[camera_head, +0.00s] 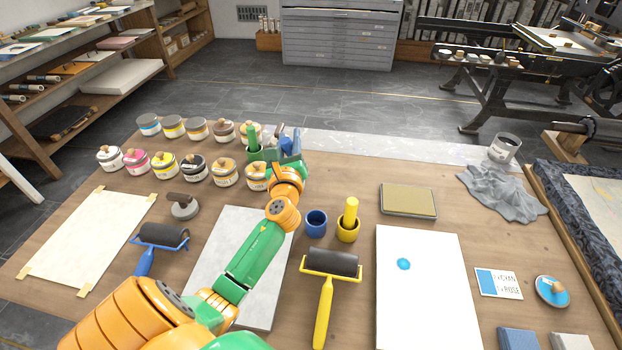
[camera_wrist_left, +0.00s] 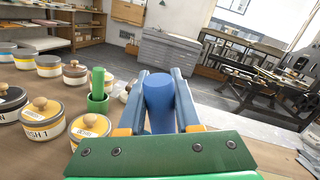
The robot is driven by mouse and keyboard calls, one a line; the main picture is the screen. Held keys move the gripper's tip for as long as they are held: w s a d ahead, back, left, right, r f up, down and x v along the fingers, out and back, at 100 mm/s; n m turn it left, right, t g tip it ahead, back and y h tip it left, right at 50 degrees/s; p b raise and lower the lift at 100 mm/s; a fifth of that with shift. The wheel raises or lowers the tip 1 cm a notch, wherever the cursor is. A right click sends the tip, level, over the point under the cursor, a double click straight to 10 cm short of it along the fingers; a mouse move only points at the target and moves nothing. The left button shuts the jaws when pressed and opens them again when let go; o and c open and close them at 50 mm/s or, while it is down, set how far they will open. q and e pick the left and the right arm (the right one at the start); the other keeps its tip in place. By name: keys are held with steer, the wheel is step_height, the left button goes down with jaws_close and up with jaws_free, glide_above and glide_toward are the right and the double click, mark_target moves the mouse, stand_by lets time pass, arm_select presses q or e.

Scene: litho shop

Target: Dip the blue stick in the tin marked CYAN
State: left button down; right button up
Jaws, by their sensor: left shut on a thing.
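My left gripper (camera_head: 288,148) is shut on the blue stick (camera_wrist_left: 159,104), which stands between its two fingers in the left wrist view. The gripper is above the back of the table, just right of the lidded tins. An empty-looking blue cup (camera_head: 316,223) stands behind the yellow-handled roller. I cannot make out the word CYAN on any tin. A blue lid with a wooden knob (camera_head: 552,291) lies at the right. My right gripper is not in view.
Several tins (camera_head: 193,167) stand in two rows at the back left. A green stick (camera_wrist_left: 97,82) stands close left of the gripper. A yellow stick (camera_head: 351,210) stands in a yellow cup. Bare table lies between gripper and cloth.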

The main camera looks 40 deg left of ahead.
arm_select(q)
steer(key=w+a+r+n+g+y, duration=0.1)
steer(key=w+a+n+g+y, duration=0.1)
steer(key=a, duration=0.4)
step_height(320, 180, down, 6)
steer(key=b, duration=0.6)
steer(key=shift+s+b, duration=0.25)
steer(key=shift+b, duration=0.15)
steer(key=shift+d+r, duration=0.1)
steer(key=shift+f+b, duration=0.45)
steer(key=shift+f, duration=0.15)
stand_by(0.8)
step_height(320, 180, up, 7)
steer(key=p, duration=0.7)
